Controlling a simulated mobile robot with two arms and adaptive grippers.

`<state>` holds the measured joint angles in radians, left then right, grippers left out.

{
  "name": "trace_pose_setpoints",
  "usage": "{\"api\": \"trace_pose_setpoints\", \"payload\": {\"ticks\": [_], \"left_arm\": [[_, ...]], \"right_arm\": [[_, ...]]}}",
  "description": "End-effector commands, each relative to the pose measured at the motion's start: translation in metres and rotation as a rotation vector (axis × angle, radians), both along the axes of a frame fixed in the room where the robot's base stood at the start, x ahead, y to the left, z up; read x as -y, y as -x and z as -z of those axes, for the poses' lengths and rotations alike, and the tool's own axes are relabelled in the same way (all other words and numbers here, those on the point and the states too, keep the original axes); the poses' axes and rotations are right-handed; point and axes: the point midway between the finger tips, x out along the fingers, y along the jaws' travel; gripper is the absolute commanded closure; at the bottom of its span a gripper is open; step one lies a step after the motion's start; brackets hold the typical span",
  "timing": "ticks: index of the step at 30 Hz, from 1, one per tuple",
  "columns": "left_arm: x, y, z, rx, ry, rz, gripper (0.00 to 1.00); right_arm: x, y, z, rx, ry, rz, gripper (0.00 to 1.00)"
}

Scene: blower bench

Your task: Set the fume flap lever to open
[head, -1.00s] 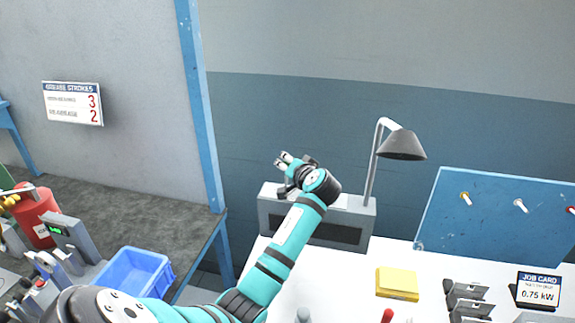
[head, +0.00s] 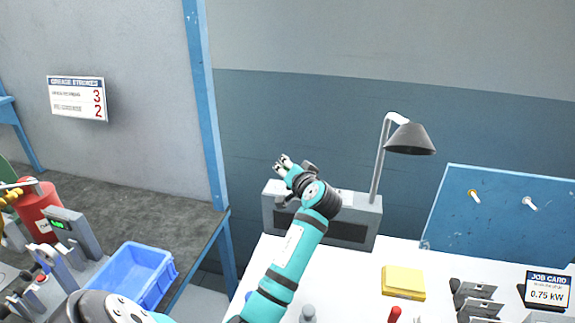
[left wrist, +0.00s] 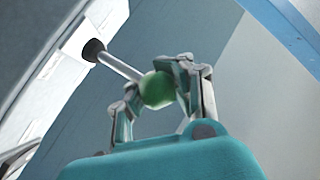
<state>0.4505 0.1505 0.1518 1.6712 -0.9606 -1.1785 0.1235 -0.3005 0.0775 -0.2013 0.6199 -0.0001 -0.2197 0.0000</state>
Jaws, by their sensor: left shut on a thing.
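The fume flap lever shows in the left wrist view as a pale metal rod (left wrist: 122,66) with a dark collar at its base and a green ball knob (left wrist: 157,90) at its end. My left gripper (left wrist: 160,91) has its fingers closed around the green knob. In the head view my left gripper (head: 284,164) is at the upper left of the grey fume unit (head: 352,212) at the back of the white bench. My wrist hides part of the unit, and the lever is hard to make out there. My right gripper is in neither view.
A desk lamp (head: 410,138) stands right of the gripper. A blue pegboard (head: 500,205), a yellow pad (head: 403,283) and a job card (head: 547,290) are at the right. A blue bin (head: 135,275) is at the left.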

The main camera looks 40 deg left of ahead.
Motion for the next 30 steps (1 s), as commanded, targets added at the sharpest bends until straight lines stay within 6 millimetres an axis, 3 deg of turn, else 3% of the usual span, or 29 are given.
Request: {"api": "trace_pose_setpoints", "payload": {"ticks": [9, 29, 30], "left_arm": [[0.012, 0.009, 0.007, -0.007, 0.008, 0.009, 1.00], [0.014, 0.013, 0.012, -0.012, 0.012, 0.010, 1.00], [0.014, 0.013, 0.012, -0.012, 0.011, 0.010, 0.89]], "right_arm": [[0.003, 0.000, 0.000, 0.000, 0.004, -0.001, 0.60], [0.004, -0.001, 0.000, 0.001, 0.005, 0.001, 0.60], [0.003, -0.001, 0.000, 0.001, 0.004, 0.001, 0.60]]}}
